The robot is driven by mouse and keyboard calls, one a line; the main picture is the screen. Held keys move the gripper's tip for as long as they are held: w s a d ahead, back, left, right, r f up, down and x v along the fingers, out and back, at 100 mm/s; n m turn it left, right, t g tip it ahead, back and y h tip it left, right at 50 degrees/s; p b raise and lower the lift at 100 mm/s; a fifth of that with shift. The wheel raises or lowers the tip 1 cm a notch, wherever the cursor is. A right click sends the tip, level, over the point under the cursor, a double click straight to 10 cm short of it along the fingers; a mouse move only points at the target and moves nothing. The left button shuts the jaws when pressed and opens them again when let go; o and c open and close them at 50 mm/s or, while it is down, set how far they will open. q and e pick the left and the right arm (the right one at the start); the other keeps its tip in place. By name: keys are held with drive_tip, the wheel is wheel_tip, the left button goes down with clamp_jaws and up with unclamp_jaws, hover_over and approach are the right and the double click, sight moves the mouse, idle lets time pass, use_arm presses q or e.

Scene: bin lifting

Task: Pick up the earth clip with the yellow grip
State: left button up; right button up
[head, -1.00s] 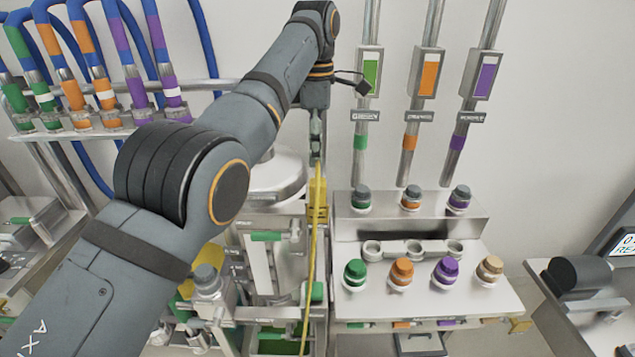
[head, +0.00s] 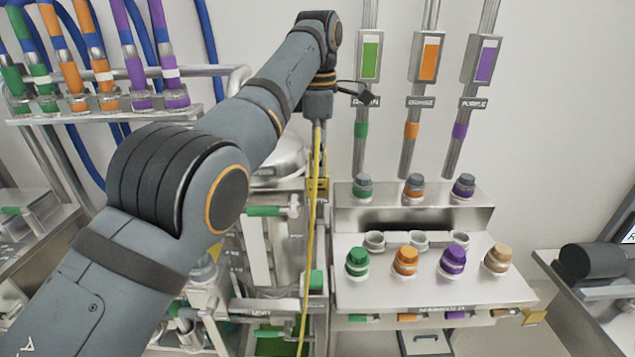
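My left arm reaches from the lower left to the upper middle of the head view. Its gripper (head: 317,148) hangs at the far end, small and partly covered by a thin yellow cable. Yellow grip parts (head: 318,188) show just below the gripper, at the top of a post. The yellow cable (head: 309,255) runs from the gripper's height down past a green tray. The clip's jaws cannot be made out, and I cannot tell whether the fingers are closed on it. My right gripper is not in view.
A metal stand (head: 430,285) with green, orange, purple and tan knobs is right of the gripper. Labelled pipes (head: 420,120) rise behind it. A rack (head: 60,115) of coloured hoses is at the left. A dark cylinder (head: 592,262) lies at the right.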

use_arm(q)
drive_tip(key=shift+w+f, duration=0.15)
drive_tip(key=shift+f, duration=0.7)
drive_tip(key=shift+w, duration=0.15)
drive_tip(key=shift+s+r, duration=0.2)
drive_tip(key=shift+r, duration=0.05)
drive_tip(key=c, duration=0.4)
drive_tip(key=shift+f, duration=0.1)
clamp_jaws()
